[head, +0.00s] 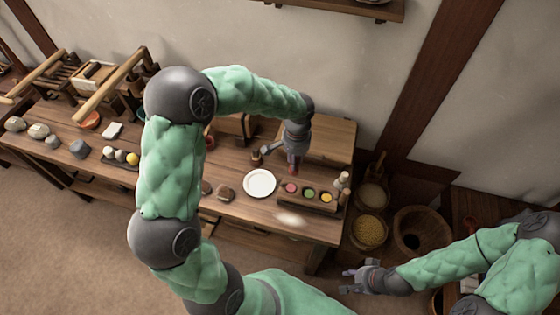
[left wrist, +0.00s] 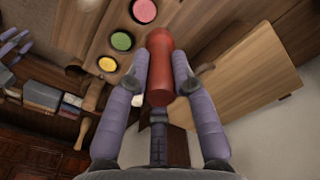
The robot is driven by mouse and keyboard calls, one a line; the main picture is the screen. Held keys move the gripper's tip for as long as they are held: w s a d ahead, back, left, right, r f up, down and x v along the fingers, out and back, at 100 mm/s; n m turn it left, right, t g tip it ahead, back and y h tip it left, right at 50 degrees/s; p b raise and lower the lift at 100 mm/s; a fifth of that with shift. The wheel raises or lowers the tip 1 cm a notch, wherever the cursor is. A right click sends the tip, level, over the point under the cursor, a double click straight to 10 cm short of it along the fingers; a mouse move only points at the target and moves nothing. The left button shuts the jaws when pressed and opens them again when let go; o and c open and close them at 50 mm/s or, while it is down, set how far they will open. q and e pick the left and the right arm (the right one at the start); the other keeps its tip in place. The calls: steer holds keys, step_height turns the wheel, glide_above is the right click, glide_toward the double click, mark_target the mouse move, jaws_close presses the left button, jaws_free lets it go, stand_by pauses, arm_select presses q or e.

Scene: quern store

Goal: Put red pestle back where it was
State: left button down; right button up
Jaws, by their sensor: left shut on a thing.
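The red pestle (left wrist: 160,62) is upright-looking between the fingers of my left gripper (left wrist: 161,70), which is shut on it. In the head view the pestle (head: 293,168) hangs below my left gripper (head: 294,156), over the table behind the wooden colour holder (head: 316,207). That holder has pink, green and yellow round wells; they also show in the left wrist view, beside the pestle. Whether the pestle's lower end touches anything cannot be told. My right gripper (head: 350,281) is open and empty, low in front of the table's right end.
A white plate (head: 259,183) lies left of the holder. A small brown pot (head: 257,158) stands behind the plate. A wooden box (head: 330,139) stands at the back right. Pale bottles (head: 342,181) stand at the holder's right end. Baskets (head: 369,229) stand on the floor at right.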

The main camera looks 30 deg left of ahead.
arm_select(q)
steer(key=shift+w+a+f+b, duration=0.95)
steer(key=shift+a+f, duration=0.6)
steer(key=shift+f, duration=0.45)
steer(key=shift+w+a+f+b, duration=0.8)
steer(key=shift+w+a+f, duration=0.4)
steer(key=shift+a+f, duration=0.55)
steer(key=shift+w+a+f+b, duration=0.95)
steer(key=shift+a+f, duration=0.4)
steer(key=shift+f, duration=0.85)
steer(key=shift+w, duration=0.1)
steer(key=shift+f, duration=0.15)
steer(key=c, duration=1)
jaws_free()
steer(key=shift+c, duration=0.2)
step_height(320, 180, up, 12)
steer(key=p, duration=0.4)
steer(key=shift+r, duration=0.2)
